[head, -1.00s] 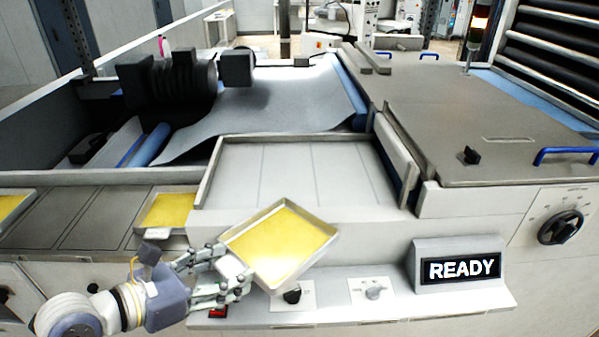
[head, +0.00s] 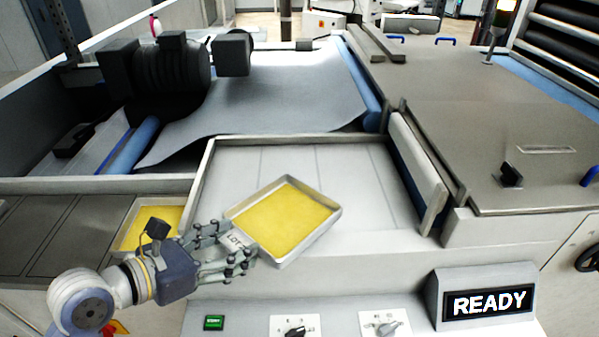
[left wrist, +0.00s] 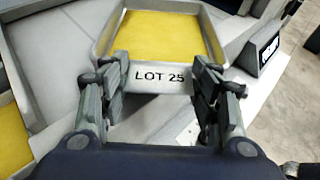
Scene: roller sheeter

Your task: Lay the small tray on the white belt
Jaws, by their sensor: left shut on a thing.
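The small tray (head: 287,219) is a shallow metal tray with a yellow filling. My left gripper (head: 232,250) is shut on its near left end. In the left wrist view the gripper (left wrist: 160,88) has its fingers on either side of a tab marked "LOT 25" on the tray (left wrist: 160,38). The tray is tilted in the picture and overlaps the front of the white belt (head: 350,180); I cannot tell whether it touches it. The belt is a pale, panelled bed with raised side rims and is otherwise bare. My right gripper does not show.
Another yellow-filled tray (head: 150,222) lies on the dark shelf (head: 60,235) at left, partly behind my arm. A grey sheet (head: 270,95) lies behind the belt. In front are knobs, a green-lit button (head: 214,322) and a READY display (head: 488,301). A grey cover stands at right.

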